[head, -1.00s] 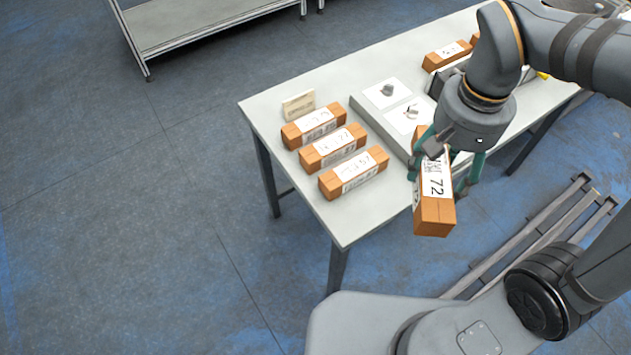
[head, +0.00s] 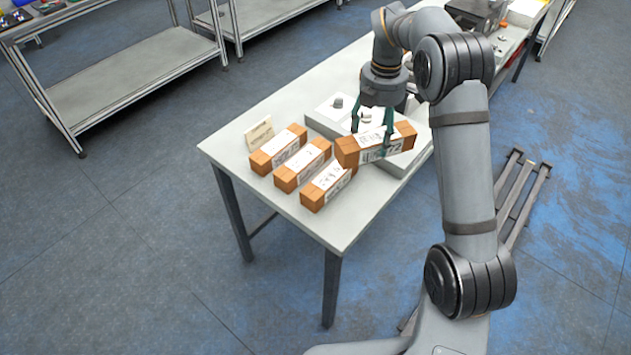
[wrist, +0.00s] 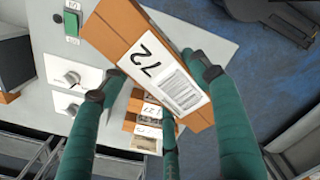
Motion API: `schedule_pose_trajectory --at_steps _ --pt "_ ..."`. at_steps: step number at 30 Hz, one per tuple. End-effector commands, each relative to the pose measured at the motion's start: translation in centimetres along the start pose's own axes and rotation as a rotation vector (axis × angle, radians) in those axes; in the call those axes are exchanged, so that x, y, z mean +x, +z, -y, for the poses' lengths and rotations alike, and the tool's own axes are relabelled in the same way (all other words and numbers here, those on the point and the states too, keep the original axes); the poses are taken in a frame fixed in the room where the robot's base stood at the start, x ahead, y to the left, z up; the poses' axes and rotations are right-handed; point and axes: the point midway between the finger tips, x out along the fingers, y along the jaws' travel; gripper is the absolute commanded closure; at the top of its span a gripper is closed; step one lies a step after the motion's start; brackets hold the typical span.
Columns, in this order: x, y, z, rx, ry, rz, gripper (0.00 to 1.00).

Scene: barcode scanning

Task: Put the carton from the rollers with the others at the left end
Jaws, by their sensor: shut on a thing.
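My gripper (head: 373,128) is shut on an orange-brown carton (head: 347,151) with a white label reading 72. The carton is held in the air above the table, just right of and slightly overlapping the nearest carton in the head view. In the wrist view the held carton (wrist: 124,24) lies slanted across the fingers, its barcode facing the camera. Three similar cartons lie in a row at the table's left end: the far one (head: 262,160), the middle one (head: 285,180) and the near one (head: 312,199). The rollers are not clearly visible.
A small cream sign (head: 259,134) stands behind the row. A pale raised unit with knobs (head: 322,121) sits right of the row, partly hidden by my arm. Bare table (head: 345,228) shows in front of the near carton, by the front edge.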

Motion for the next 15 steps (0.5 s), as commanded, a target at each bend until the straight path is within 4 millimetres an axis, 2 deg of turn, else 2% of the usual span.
schedule_pose_trajectory --at_steps 1,3,8,11,15 --pt "1.3 0.9 -0.9 -0.089 -0.001 0.0 0.82" --pt "2.5 2.1 -1.8 -0.211 0.0 0.0 0.82" --pt "4.3 3.9 -2.8 -0.406 0.001 0.0 0.82" --pt "4.9 4.3 -3.1 -0.468 0.002 0.001 0.82" --pt "5.8 3.5 -2.5 -0.499 0.001 -0.001 0.82"
